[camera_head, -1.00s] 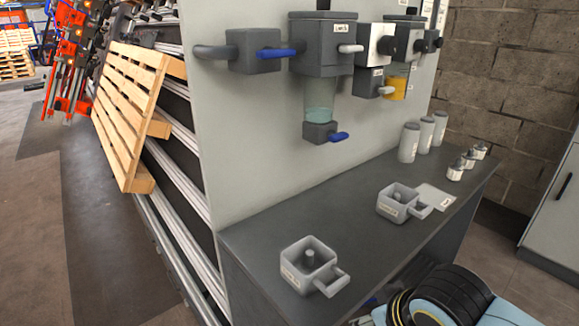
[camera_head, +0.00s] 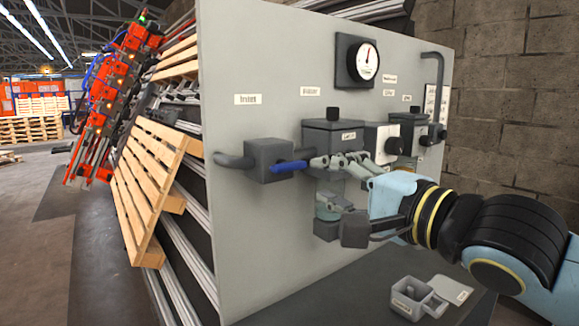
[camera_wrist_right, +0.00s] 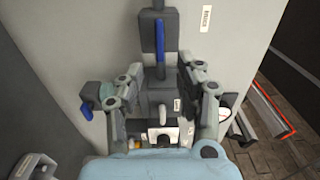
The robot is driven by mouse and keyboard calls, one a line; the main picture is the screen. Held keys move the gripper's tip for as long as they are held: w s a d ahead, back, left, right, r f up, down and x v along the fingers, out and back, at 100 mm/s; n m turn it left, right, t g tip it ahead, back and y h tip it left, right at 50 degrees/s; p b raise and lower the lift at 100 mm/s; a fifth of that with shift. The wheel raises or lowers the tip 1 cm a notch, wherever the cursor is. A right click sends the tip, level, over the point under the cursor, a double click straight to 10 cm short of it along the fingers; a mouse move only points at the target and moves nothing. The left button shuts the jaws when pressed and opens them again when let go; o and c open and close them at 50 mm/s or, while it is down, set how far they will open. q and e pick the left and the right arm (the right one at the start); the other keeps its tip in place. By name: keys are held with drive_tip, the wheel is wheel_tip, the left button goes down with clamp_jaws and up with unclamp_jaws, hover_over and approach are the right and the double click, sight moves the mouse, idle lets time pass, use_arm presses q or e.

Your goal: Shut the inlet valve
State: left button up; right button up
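The inlet valve is a grey block (camera_head: 268,160) with a pipe stub on the left side of the upright panel. Its blue lever (camera_head: 290,166) points right, roughly level, in line with the pipe. In the right wrist view the lever (camera_wrist_right: 159,36) lies ahead, between the fingertips. My right gripper (camera_head: 325,162) is at the lever's free end, in front of the grey filter housing (camera_head: 333,139). Its two fingers stand apart in the right wrist view (camera_wrist_right: 160,58), with a gap on both sides of the lever. My left gripper is not in view.
A round gauge (camera_head: 358,61) and black-knobbed units (camera_head: 385,145) sit right of the valve. A lower blue lever shows in the right wrist view (camera_wrist_right: 86,114). A wooden pallet (camera_head: 150,190) leans at left.

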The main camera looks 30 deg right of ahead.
sight(293, 168)
drive_tip(key=w, duration=0.3)
drive_tip(key=w+a, duration=0.1)
drive_tip(key=w, duration=0.6)
drive_tip(key=shift+w+a, duration=0.1)
drive_tip(key=shift+a, duration=0.15)
drive_tip(key=shift+f, duration=0.1)
clamp_jaws()
